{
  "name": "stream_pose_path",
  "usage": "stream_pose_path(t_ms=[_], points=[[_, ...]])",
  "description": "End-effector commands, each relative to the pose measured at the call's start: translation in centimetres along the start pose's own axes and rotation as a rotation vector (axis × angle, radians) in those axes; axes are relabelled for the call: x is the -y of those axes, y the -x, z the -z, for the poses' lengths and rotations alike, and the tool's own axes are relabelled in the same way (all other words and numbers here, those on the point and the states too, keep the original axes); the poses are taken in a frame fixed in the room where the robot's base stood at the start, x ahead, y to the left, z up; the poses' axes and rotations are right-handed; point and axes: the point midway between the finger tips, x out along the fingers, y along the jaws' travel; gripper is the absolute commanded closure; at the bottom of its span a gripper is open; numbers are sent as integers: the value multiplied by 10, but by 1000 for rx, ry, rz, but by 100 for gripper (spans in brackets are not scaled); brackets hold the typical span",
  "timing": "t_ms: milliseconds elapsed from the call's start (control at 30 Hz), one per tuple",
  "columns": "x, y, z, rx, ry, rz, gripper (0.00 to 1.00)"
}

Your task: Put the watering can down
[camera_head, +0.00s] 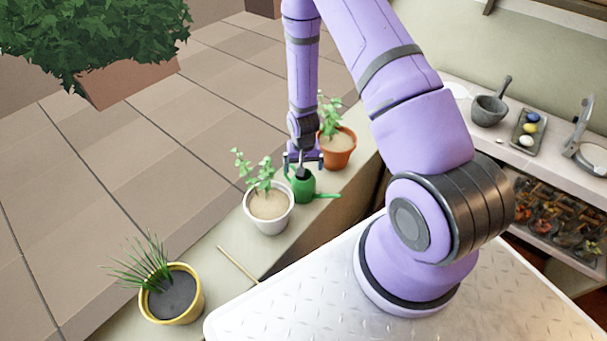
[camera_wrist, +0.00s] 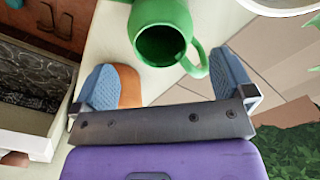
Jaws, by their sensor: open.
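The green watering can (camera_head: 303,188) stands on the ledge between the white pot and the orange pot, its spout pointing right. In the wrist view the can (camera_wrist: 162,30) shows its dark round opening and its handle loop, just beyond the fingers. My gripper (camera_head: 303,161) is right above the can with its two fingers spread. In the wrist view my gripper (camera_wrist: 172,85) has blue pads wide apart and nothing between them. The can's base is partly hidden in the head view.
A white pot (camera_head: 269,208) with a plant stands left of the can, an orange pot (camera_head: 338,150) right behind it. A yellow pot (camera_head: 171,295) and a thin stick (camera_head: 238,264) are nearer on the ledge. A mortar (camera_head: 489,110) is on the right shelf.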

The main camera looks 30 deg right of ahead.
Motion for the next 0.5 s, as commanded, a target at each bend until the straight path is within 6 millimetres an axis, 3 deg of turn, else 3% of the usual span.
stream_pose_path(t_ms=[233,500], points=[[0,34,0,-1,0,0,0],[0,46,0,0,-1,0,0]])
